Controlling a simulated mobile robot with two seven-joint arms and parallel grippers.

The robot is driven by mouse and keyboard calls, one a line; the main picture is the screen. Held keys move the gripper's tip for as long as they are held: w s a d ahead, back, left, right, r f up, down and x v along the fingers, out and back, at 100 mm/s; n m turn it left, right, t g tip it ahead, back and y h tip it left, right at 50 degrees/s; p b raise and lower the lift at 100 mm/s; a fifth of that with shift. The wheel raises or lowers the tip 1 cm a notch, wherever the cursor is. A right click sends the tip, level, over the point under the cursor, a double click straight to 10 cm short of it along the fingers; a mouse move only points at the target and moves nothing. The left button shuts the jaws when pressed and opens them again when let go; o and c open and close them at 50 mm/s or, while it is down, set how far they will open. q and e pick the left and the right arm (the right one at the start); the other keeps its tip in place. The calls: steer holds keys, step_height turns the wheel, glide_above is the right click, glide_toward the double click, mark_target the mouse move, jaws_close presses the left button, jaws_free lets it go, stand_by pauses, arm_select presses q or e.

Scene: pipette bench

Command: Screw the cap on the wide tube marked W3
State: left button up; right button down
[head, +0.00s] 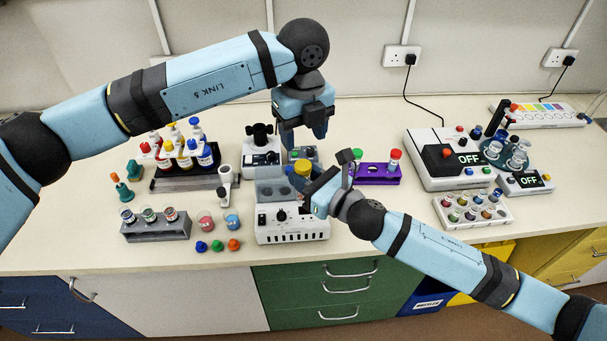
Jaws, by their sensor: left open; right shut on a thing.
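A yellow cap-like top (302,168) shows at the tips of my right gripper (303,184). My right gripper is shut on this yellow-topped thing above the back of a white bench device. Most of what is under the yellow top is hidden by the gripper and the device, so I cannot tell whether it is a tube with a cap. My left gripper (304,135) is open and empty, pointing down above and behind the yellow top. Several wide tubes stand in a grey rack (157,231) at the front left. I cannot read a W3 mark anywhere.
The white device (292,231) has a dial and a clear lid. Loose blue (201,246), green (217,246) and orange (234,245) caps lie at the front edge. A purple rack (378,174) stands right of my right gripper.

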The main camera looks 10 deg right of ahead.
mark_target(303, 165)
arm_select(q)
step_height(303, 165, down, 7)
steer(key=shift+f, duration=0.1)
stand_by(0.3)
steer(key=c, duration=0.9)
steer(key=o, duration=1)
steer(key=shift+c, duration=0.2)
steer(key=shift+r, duration=2.3)
steer(key=o, duration=0.6)
steer(key=shift+c, duration=0.2)
